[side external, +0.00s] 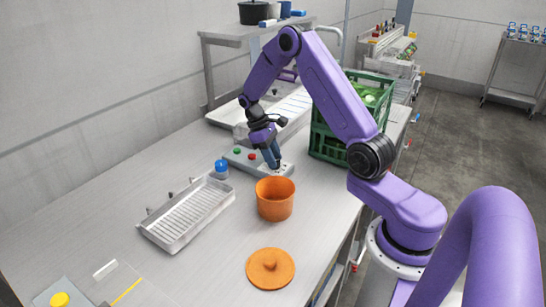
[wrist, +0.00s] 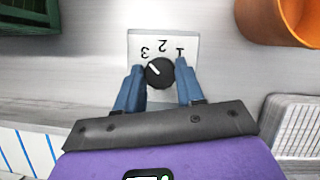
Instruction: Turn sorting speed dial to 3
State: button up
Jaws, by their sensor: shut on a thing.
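The sorting speed dial (wrist: 160,73) is a black round knob on a light plate (wrist: 190,43) marked 1, 2 and 3, seen upside down in the wrist view. Its white pointer mark is turned to the upper left, toward the 3. My gripper (wrist: 160,70) has one blue finger on each side of the knob and is shut on it. In the side external view my gripper (side external: 275,165) points down at the right end of the grey control panel (side external: 242,160), and its fingers hide the dial there.
Green and red buttons (side external: 252,156) are on the panel to the left. An orange pot (side external: 275,201) stands close in front, with an orange lid (side external: 270,269) nearer. A green crate (side external: 328,143) is at right, a slotted metal tray (side external: 187,213) at left.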

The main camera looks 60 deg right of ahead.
jog(key=o, duration=1)
jog(key=shift+o, duration=0.2)
jog(key=v, duration=1.7)
jog(key=shift+r, duration=0.25)
